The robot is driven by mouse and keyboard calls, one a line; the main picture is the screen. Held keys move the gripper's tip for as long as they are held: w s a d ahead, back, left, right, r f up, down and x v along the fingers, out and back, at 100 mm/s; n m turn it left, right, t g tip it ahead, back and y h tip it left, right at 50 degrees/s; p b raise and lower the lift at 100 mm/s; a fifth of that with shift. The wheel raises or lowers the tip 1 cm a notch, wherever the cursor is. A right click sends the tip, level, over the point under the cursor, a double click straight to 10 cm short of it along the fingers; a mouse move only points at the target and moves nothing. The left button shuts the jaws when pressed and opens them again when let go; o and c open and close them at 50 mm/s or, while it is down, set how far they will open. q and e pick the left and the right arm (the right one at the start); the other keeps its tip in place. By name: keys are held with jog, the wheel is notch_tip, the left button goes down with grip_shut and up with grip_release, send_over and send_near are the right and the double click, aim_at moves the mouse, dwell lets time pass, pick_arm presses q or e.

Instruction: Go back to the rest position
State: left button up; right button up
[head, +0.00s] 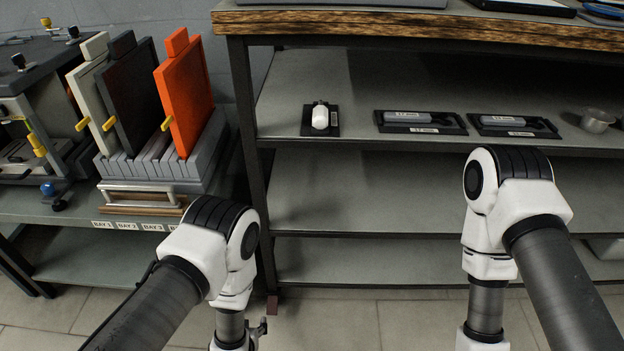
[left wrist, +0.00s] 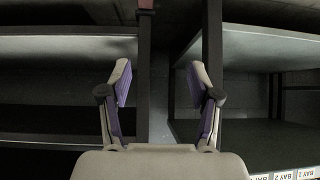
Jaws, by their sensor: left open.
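My left gripper (left wrist: 158,85) is open and empty in the left wrist view, its two purple-lined fingers spread apart. Dark shelf posts and shelves show beyond the fingers. In the head view my left arm comes in from the lower left and bends down at a white joint. Only a small part of the left gripper (head: 256,332) shows there, low at the bottom edge, in front of the shelving. My right arm comes in from the lower right and bends down in the same way. The right gripper lies below the picture and cannot be seen.
A metal shelf unit (head: 350,190) with a wooden top (head: 430,22) stands ahead. A white object (head: 320,117), two black trays (head: 418,129) (head: 514,132) and a metal cup (head: 596,121) sit on its upper shelf. At left, a slotted rack (head: 160,168) holds white, black and orange panels (head: 186,95). Floor (head: 335,325) shows between my arms.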

pick_arm(q)
jog(key=s+a+r+g+p, duration=0.1)
jog(key=a+r+p, duration=0.2)
jog(key=r+p, duration=0.5)
jog(key=s+a+r+n+g+y+p, duration=0.1)
jog(key=a+r+p, duration=0.2)
jog(key=r+p, duration=0.55)
jog(key=s+a+r+p, duration=0.25)
jog(key=r+p, duration=0.35)
jog(key=r, duration=0.5)
jog(key=s+a+r+g+p, duration=0.2)
jog(key=s+r+g+p, duration=0.1)
jog(key=s+r+p, duration=0.5)
jog(key=s+d+r+g+h, duration=0.1)
jog(key=s+g, duration=0.3)
jog(key=s, duration=0.5)
jog(key=shift+r+m+g, duration=0.3)
jog(key=shift+r+m, duration=0.1)
jog(key=shift+r, duration=0.05)
jog(key=shift+s+d, duration=0.1)
